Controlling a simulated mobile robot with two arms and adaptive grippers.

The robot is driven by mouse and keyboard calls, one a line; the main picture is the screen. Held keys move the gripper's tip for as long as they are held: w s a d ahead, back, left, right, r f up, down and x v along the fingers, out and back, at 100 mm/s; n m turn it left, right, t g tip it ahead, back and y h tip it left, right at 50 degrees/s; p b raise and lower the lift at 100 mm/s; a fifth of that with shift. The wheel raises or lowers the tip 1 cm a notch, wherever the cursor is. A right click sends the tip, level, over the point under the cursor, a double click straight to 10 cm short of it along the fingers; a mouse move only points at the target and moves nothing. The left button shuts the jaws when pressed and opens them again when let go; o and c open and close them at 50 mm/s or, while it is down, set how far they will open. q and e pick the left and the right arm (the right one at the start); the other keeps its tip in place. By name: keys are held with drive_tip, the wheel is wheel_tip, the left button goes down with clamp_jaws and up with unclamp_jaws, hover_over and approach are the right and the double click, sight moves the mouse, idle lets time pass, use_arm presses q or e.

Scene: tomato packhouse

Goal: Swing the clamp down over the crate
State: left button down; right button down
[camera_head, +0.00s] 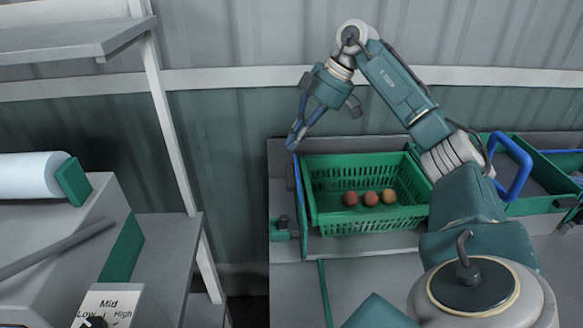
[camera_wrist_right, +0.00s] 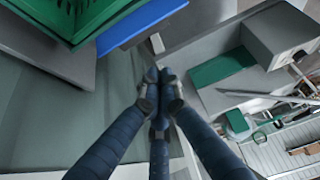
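The green slatted crate (camera_head: 365,222) stands on the grey bench and holds three reddish tomatoes; a corner of it shows in the wrist view (camera_wrist_right: 75,22). A blue bar (camera_head: 297,175), which looks like the clamp, stands at the crate's left side. It also shows in the wrist view as a blue strip (camera_wrist_right: 140,22). My right gripper (camera_head: 294,143) points down above the crate's back left corner, close to the top of the blue bar. Its fingertips are together in the wrist view (camera_wrist_right: 158,82) with nothing seen between them. Contact with the bar cannot be told. My left gripper is not in view.
A second green station with a raised blue handle (camera_head: 514,168) stands to the right. A grey shelf (camera_head: 75,38) and a machine with a white roll (camera_head: 30,176) are on the left. The corrugated wall (camera_head: 230,130) is close behind the bench.

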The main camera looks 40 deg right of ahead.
sight(291, 176)
drive_tip(key=f+p, duration=0.1)
drive_tip(key=f, duration=0.1)
drive_tip(key=a+f+p, duration=0.1)
drive_tip(key=f, duration=0.2)
drive_tip(key=w+f, duration=0.1)
drive_tip(key=f, duration=0.2)
drive_tip(key=shift+w+a+f+p, duration=0.1)
drive_tip(key=shift+a+p, duration=0.1)
drive_tip(key=shift+p, duration=0.2)
drive_tip(key=shift+s+d, duration=0.4)
drive_tip(key=shift+s, duration=0.05)
drive_tip(key=shift+w, duration=0.1)
drive_tip(key=shift+w, duration=0.1)
